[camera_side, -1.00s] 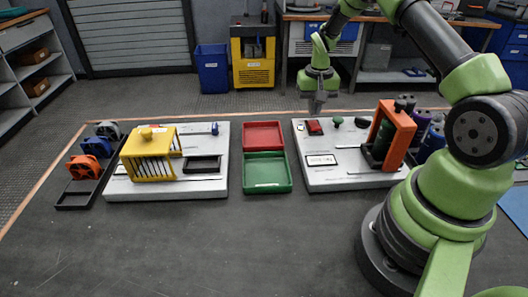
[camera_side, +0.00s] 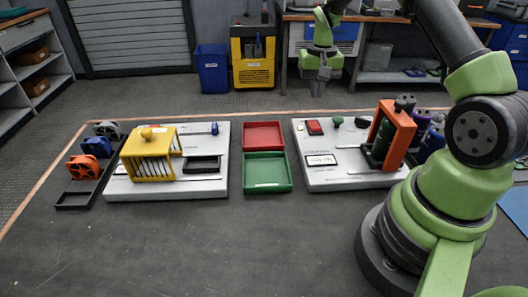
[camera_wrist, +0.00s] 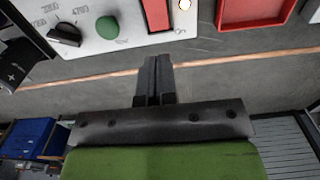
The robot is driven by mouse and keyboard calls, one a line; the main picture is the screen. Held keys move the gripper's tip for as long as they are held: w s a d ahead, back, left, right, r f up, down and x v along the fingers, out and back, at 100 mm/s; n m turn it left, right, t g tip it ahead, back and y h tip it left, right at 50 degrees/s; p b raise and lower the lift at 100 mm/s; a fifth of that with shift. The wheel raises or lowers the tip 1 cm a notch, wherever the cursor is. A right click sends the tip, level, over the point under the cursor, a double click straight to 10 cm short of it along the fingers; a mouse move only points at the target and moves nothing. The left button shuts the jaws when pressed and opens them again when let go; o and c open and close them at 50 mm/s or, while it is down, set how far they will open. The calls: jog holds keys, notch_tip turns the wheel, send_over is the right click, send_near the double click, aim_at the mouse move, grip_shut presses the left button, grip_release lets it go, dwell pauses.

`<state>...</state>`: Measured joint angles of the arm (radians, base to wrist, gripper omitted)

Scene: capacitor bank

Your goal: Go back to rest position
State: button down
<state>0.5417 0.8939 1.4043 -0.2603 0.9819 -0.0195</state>
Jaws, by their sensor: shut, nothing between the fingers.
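My gripper (camera_side: 317,90) is in the air behind the right panel, apart from everything on the table. In the wrist view its two dark fingers (camera_wrist: 154,85) are together with nothing between them. The right panel (camera_side: 340,180) is a pale board with a red rocker (camera_side: 314,128), a green knob (camera_side: 337,121), a small display (camera_side: 321,160) and an orange frame (camera_side: 399,128) around a dark green cylinder. In the wrist view the green knob (camera_wrist: 107,27), a black knob (camera_wrist: 66,34) and part of the red rocker show at the top.
A red tray (camera_side: 263,123) and a green tray (camera_side: 290,172) sit between the panels. The left panel (camera_side: 215,190) carries a yellow cage (camera_side: 150,140). Purple and blue cylinders (camera_side: 433,135) stand at right.

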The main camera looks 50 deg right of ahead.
jog(key=s+a+r+n+t, duration=0.2)
jog(key=s+a+r+t, duration=0.15)
jog(key=a+r, duration=1.15)
jog(key=s+a+r+n+t+y, duration=0.1)
jog(key=s+a+r+t, duration=0.1)
jog(key=s, duration=0.5)
jog(key=s+a+r+n+t+y, duration=0.1)
jog(key=s+a+r+n, duration=0.1)
jog(key=s+a, duration=0.3)
jog(key=s+r, duration=0.1)
jog(key=s, duration=0.2)
jog(key=shift+a+t, duration=0.3)
jog(key=shift+t, duration=0.05)
